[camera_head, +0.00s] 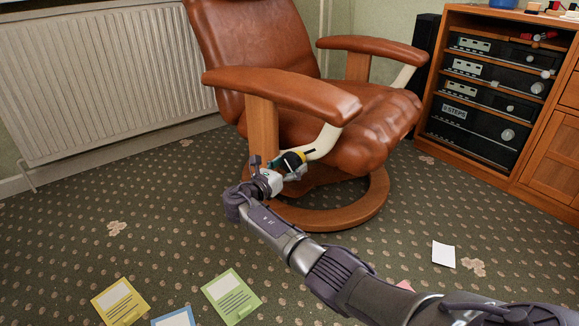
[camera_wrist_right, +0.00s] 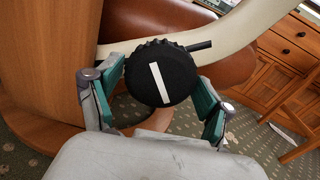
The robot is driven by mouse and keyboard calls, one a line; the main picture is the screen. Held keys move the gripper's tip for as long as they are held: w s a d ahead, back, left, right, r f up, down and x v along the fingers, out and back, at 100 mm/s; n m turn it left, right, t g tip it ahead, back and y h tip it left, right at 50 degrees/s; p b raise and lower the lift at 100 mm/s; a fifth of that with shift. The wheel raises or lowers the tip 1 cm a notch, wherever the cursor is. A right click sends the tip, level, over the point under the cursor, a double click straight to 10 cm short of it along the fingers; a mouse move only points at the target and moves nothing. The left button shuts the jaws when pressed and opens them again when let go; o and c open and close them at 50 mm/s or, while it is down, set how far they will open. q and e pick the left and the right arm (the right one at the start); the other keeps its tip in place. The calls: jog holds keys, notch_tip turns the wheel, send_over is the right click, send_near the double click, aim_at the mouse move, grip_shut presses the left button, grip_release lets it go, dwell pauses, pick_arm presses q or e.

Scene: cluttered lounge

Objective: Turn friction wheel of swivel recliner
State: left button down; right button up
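The brown leather swivel recliner (camera_head: 330,110) stands on a round wooden base beside the radiator. Its friction wheel (camera_wrist_right: 162,75) is a black ribbed knob with a white line, slightly tilted from upright, on the cream curved frame (camera_wrist_right: 235,35). My right gripper (camera_head: 285,172) is at the recliner's side below the armrest. In the right wrist view its green-padded fingers (camera_wrist_right: 158,98) are open, one on each side of the wheel. I cannot tell whether they touch it. My left gripper is out of view.
A wooden armrest post (camera_wrist_right: 45,60) stands close left of the fingers. A radiator (camera_head: 105,80) is behind at left, and a wooden cabinet (camera_head: 480,171) with audio units is at right. Paper cards (camera_head: 231,296) lie on the carpet in front.

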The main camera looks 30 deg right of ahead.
jog(key=c, duration=0.6)
